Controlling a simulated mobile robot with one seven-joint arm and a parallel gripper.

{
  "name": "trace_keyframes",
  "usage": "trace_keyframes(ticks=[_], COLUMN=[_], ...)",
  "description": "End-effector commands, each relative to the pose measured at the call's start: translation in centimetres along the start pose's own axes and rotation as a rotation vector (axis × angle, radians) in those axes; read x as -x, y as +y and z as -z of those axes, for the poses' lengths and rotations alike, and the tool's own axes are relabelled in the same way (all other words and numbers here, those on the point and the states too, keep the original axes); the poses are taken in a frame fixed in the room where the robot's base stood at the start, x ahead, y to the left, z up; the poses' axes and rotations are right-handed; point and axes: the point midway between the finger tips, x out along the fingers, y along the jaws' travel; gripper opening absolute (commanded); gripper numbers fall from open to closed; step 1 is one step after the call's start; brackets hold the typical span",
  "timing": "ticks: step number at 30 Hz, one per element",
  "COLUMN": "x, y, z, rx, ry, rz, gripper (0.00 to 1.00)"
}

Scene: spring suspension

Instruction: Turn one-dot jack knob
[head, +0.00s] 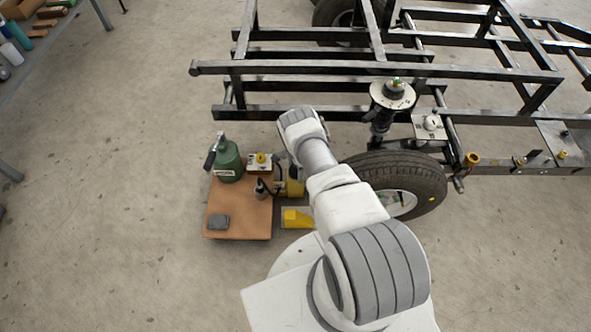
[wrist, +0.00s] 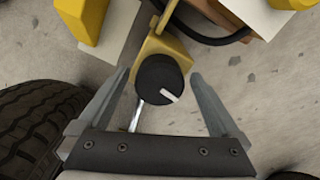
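In the wrist view a round black knob (wrist: 160,80) with a white pointer line sits on a yellow jack body (wrist: 166,48). The pointer line points to the lower right of the picture. My gripper (wrist: 160,76) is open, with one finger on each side of the knob and a visible gap on both sides. A shiny metal rod (wrist: 137,117) shows below the knob. In the head view the yellow jack (head: 295,187) stands beside the tyre, partly hidden by my arm, which also hides the knob. I cannot make out a dot mark.
A tyre (head: 415,175) stands right of the jack, under a dark metal frame (head: 300,112). A yellow wedge (head: 297,219) lies nearby.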

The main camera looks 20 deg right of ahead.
Motion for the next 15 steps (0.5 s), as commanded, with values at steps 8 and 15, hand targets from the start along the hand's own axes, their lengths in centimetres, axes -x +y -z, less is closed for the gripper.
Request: trace_keyframes(ticks=[8, 15], x=[0.4, 4.4], y=[0.0, -0.1], z=[0.0, 0.0], rx=[0.001, 0.0], ry=[0.0, 0.0], rz=[-0.001, 0.001], gripper=[0.99, 0.99])
